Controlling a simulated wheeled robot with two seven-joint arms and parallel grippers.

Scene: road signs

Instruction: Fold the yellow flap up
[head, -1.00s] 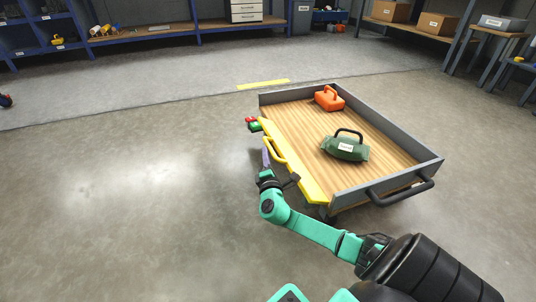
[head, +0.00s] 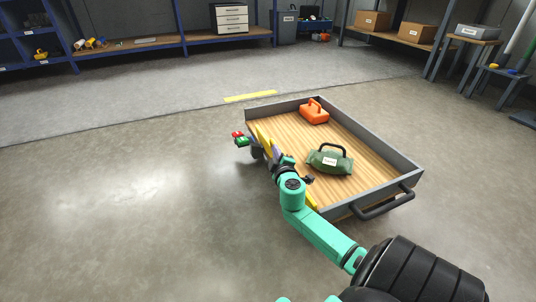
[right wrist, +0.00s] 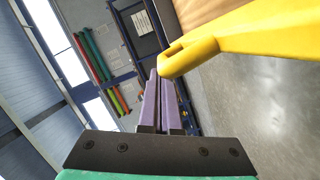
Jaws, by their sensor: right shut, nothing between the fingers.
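The yellow flap (head: 265,140) is on the left side of the cart, partly hidden behind my right arm. It stands steeply along that edge; I cannot tell whether it is fully upright. My right gripper (head: 276,153) is at the middle of the flap, its purple fingers shut and empty. In the right wrist view the shut fingers (right wrist: 159,78) point away from me. A yellow bar with a rounded, slotted end (right wrist: 190,55) is close to the right of their tips; I cannot tell if they touch. My left gripper is not in view.
The cart (head: 385,150) has grey walls and a wooden bed with an orange case (head: 314,113) and a green bag (head: 328,161). Red and green items (head: 241,139) are beside its left corner. The floor left of the cart is clear.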

